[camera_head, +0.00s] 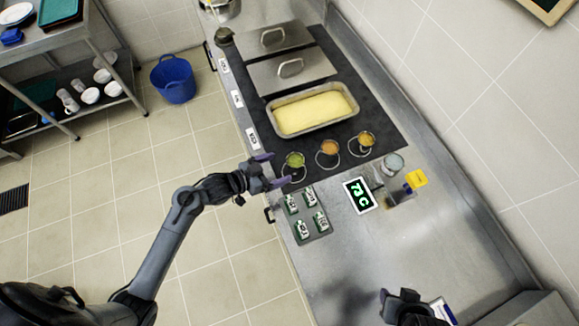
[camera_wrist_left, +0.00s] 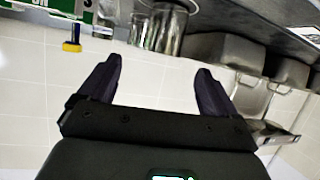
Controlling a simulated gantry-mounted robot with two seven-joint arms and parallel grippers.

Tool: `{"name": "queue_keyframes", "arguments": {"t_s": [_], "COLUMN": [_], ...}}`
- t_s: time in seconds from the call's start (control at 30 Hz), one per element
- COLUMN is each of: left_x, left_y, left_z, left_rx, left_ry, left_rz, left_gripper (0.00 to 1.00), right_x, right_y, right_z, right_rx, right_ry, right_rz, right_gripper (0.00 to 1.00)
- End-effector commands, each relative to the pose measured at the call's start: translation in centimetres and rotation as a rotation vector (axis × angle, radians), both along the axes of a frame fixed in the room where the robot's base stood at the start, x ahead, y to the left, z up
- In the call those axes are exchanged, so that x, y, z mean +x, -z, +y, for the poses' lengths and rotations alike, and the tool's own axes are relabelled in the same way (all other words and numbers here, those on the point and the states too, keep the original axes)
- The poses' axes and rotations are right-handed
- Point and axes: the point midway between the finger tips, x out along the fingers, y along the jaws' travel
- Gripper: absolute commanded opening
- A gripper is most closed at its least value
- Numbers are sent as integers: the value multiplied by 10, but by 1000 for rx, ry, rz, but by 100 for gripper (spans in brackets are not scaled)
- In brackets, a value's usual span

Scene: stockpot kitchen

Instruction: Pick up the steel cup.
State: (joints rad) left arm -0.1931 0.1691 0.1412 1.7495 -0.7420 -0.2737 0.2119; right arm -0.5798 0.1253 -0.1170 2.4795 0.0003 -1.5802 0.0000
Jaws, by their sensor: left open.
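I cannot single out the steel cup for certain. A round grey, shiny container (camera_head: 392,163) stands on the steel counter right of the sauce cups, and I cannot tell if it is steel or glass. In the left wrist view, a grey, shiny cup-like vessel (camera_wrist_left: 171,32) shows at the top, beyond the fingers. My left gripper (camera_head: 278,168) is open and empty at the counter's left edge, close to the green sauce cup (camera_head: 294,160). Its spread fingers also show in the left wrist view (camera_wrist_left: 158,66). My right gripper (camera_head: 400,300) is at the bottom, its jaws unclear.
Orange (camera_head: 329,147) and yellow (camera_head: 366,139) sauce cups stand in wire rings. A tray of small packs (camera_head: 308,214), a green-lit display (camera_head: 361,195) and a yellow item (camera_head: 416,178) lie nearby. A yellow-filled pan (camera_head: 312,110) sits behind. The counter's front middle is clear.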

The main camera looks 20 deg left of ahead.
Motion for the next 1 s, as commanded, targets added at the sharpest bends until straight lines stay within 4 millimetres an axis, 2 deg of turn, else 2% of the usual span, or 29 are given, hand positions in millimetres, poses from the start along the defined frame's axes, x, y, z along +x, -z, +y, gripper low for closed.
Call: {"name": "queue_keyframes", "arguments": {"t_s": [0.3, 0.57, 0.8, 1.0], "left_x": [33, 45, 69, 81], "left_y": [15, 20, 28, 36], "left_z": [-21, -28, -43, -51], "left_rx": [-1, 0, -2, 1], "left_ry": [-1, -1, -1, -1], "left_rz": [-3, -3, -4, -3], "left_gripper": [92, 92, 92, 92], "right_x": [0, 0, 0, 0], "right_y": [4, 4, 3, 6], "right_z": [1, 2, 4, 4], "right_rx": [0, 6, 13, 12], "right_ry": [-2, 0, 3, 4], "right_rz": [-1, 0, 0, 0], "right_gripper": [43, 43, 43, 43]}}
